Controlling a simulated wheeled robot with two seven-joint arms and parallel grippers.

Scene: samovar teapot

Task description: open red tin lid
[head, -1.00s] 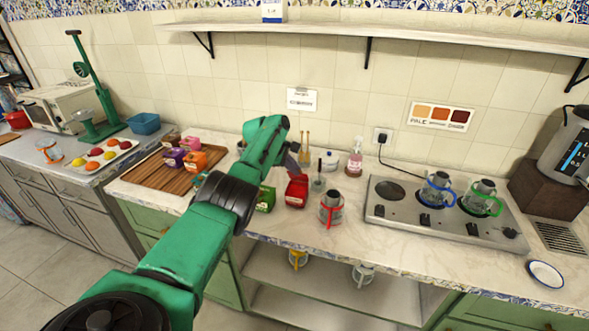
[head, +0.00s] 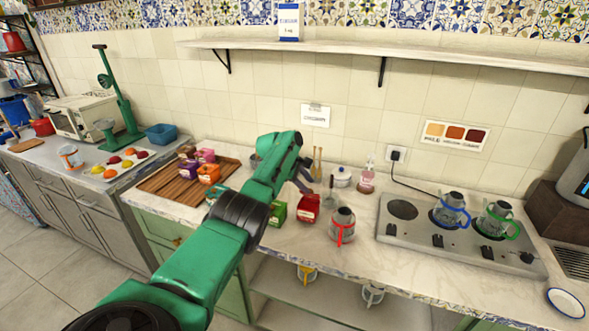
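The red tin (head: 309,208) stands on the pale marble counter (head: 300,244), left of the glass teapot with a red band and handle (head: 342,226). It looks upright. Whether its lid is open or closed is too small to tell. My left arm reaches in from the lower left. My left gripper (head: 304,182) is small and dark, just above and behind the red tin in the picture. Whether it touches the tin is unclear. My forearm hides part of the gripper, and its finger gap cannot be made out. My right gripper is out of view.
A green tin (head: 278,213) stands close left of the red tin. A sugar pot (head: 342,176) and pink bottle (head: 367,180) stand behind. Right is a stove (head: 400,232) with blue- and green-handled teapots. A wooden tray (head: 160,184) with small boxes lies left. A shelf (head: 420,55) runs above.

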